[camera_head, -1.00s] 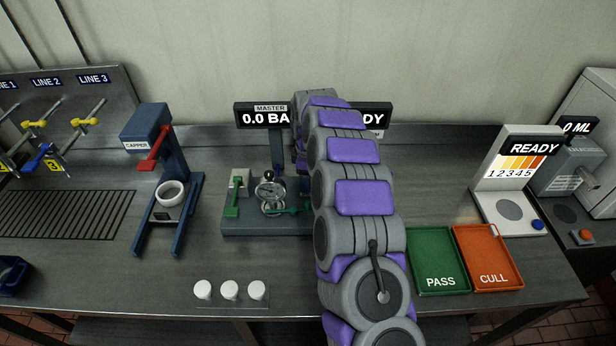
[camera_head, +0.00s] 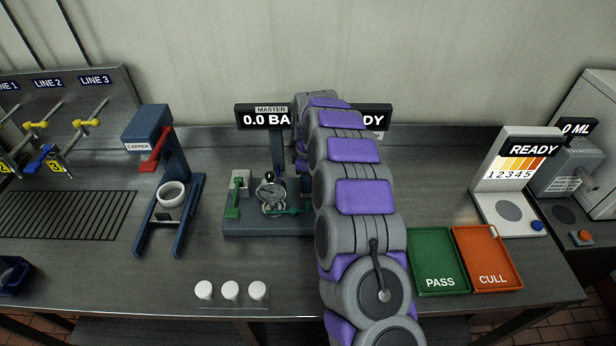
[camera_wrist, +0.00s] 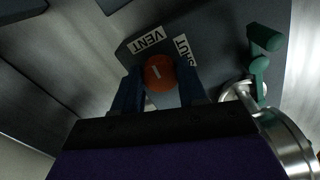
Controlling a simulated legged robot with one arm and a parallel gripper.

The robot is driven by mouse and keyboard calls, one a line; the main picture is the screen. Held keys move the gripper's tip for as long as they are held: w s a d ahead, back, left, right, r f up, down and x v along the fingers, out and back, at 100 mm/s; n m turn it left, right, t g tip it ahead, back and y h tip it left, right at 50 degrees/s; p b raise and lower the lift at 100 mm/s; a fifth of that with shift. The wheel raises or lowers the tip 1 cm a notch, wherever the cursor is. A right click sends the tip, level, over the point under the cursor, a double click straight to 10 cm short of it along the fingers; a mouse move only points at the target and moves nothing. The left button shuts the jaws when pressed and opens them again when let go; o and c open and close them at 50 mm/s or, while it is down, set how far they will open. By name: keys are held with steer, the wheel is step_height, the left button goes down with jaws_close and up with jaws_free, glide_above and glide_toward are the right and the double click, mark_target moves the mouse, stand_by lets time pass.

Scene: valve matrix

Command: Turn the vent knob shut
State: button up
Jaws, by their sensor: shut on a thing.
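The vent knob (camera_wrist: 159,72) is orange-red with a pale line on its face, and it shows in the wrist view beside the labels VENT (camera_wrist: 146,41) and SHUT (camera_wrist: 184,51). The pale line is slightly tilted and does not point straight at either label. My gripper (camera_wrist: 160,86) has its two dark blue fingers on both sides of the knob and is shut on it. In the head view my purple and grey arm hides the knob and the gripper. The test stand (camera_head: 250,229) with its gauge (camera_head: 270,190) shows left of the arm.
A green lever (camera_wrist: 263,62) and a round metal part (camera_wrist: 290,140) are right of my gripper in the wrist view. The capper (camera_head: 165,190) stands left of the stand. Green PASS (camera_head: 438,288) and orange CULL (camera_head: 490,285) trays lie right of my arm. White caps (camera_head: 230,291) sit at the front.

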steer(key=m+p, duration=0.2)
steer(key=m, duration=0.1)
steer(key=shift+r+m+p, duration=0.15)
steer(key=shift+m+p, duration=0.2)
steer(key=shift+m, duration=0.05)
steer(key=m+p, duration=0.2)
steer(key=m, duration=0.2)
steer(key=shift+m, duration=0.3)
steer(key=m+p, duration=0.2)
steer(key=m, duration=0.2)
steer(key=shift+a+m, duration=0.15)
steer(key=shift+m, duration=0.15)
steer(key=shift+m+p, duration=0.55)
steer(key=shift+m, duration=1.55)
steer(key=o, duration=1.1)
steer(key=shift+s+a, duration=0.1)
steer(key=shift+a, duration=0.05)
steer(key=shift+c, duration=0.2)
step_height(320, 180, up, 17)
steer(key=shift+p, duration=0.45)
